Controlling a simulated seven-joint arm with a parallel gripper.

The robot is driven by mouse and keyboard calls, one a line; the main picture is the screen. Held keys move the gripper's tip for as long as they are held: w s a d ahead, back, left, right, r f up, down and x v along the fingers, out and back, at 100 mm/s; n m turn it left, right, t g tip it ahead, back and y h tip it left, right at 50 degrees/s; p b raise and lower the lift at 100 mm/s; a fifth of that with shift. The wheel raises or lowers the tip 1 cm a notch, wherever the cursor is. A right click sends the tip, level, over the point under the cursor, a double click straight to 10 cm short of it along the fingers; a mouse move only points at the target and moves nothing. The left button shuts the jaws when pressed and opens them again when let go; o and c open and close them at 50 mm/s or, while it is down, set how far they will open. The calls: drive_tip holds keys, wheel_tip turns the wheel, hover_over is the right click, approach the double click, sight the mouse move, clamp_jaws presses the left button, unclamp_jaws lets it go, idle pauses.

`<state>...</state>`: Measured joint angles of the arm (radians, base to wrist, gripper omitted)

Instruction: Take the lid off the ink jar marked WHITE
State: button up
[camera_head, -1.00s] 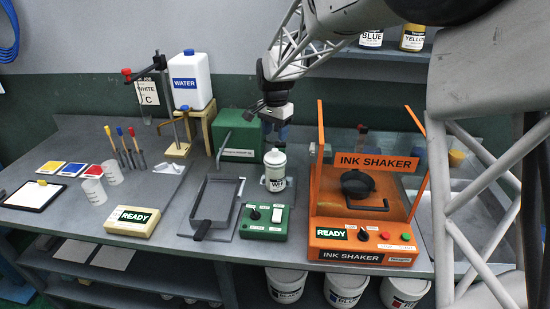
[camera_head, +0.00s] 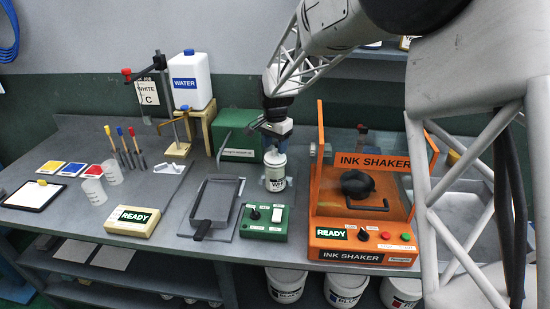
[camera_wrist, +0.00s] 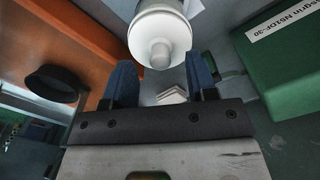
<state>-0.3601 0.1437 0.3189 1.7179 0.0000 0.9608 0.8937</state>
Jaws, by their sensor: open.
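The white ink jar (camera_head: 275,183) stands upright on the bench between the green control box and the orange ink shaker, its label partly readable. Its white lid (camera_head: 274,158) is on top. In the wrist view the lid (camera_wrist: 160,40) shows with a round knob at its middle, just ahead of the fingers. My gripper (camera_head: 273,140) is above the jar in the head view. In the wrist view my gripper (camera_wrist: 160,82) has its two blue fingers apart, with nothing between them; the lid lies beyond the fingertips. I cannot tell the exact gap between fingers and lid.
The orange ink shaker (camera_head: 362,252) stands close on the right with its clear door raised. The green control box (camera_head: 264,222) is in front left of the jar. A green box (camera_head: 238,147) is behind left. A grey tray (camera_head: 217,200) lies left.

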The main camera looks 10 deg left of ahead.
drive_tip(key=shift+f, duration=1.25)
clamp_jaws()
drive_tip(key=shift+r, duration=0.2)
drive_tip(key=shift+r, duration=0.55)
wheel_tip(320, 180, up, 2)
drive_tip(key=s+d, duration=0.2)
drive_tip(key=s, duration=0.5)
drive_tip(key=s+d+r, duration=0.1)
drive_tip(key=s+d, duration=0.2)
drive_tip(key=s, duration=0.5)
drive_tip(key=shift+d+r, duration=0.25)
